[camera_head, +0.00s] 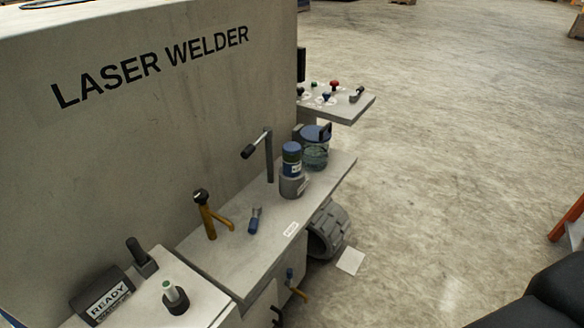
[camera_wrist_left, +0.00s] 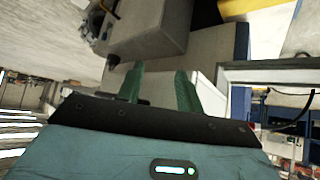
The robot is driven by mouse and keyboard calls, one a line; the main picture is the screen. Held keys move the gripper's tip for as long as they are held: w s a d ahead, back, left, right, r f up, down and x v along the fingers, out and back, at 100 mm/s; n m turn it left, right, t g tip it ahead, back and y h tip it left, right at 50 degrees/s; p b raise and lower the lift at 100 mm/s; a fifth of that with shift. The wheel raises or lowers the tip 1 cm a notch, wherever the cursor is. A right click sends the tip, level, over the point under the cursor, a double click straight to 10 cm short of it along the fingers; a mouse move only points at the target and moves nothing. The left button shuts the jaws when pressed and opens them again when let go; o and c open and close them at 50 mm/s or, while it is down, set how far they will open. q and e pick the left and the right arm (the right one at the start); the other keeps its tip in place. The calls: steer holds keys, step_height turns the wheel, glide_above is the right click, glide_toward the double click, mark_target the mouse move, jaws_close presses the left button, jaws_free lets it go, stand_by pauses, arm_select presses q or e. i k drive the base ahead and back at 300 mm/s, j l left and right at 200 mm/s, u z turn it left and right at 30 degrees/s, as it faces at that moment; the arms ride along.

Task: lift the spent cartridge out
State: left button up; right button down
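A dark cylinder with a blue top and a pale label band (camera_head: 291,160), which looks like the cartridge, stands upright in a grey round holder (camera_head: 294,187) on the welder's grey ledge (camera_head: 262,240). I cannot tell from its look whether it is spent. My left gripper (camera_wrist_left: 158,84) shows only in the left wrist view. Its two green fingers are apart with nothing between them, and the cartridge cannot be made out there. My right gripper is not in view.
A blue-lidded jar (camera_head: 315,150) stands just behind the cartridge. A black-handled crank on a post (camera_head: 268,155) rises at its left. A brass lever (camera_head: 207,217) and a small blue-handled item (camera_head: 254,220) are nearer. A shelf with coloured knobs (camera_head: 345,105) juts out beyond.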

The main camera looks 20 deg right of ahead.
mark_target(291, 151)
steer(key=l, duration=0.85)
steer(key=i+l, duration=0.1)
steer(key=l, duration=0.2)
steer(key=i+l, duration=0.15)
steer(key=l, duration=0.15)
steer(key=i+l+u, duration=0.1)
steer(key=l, duration=0.2)
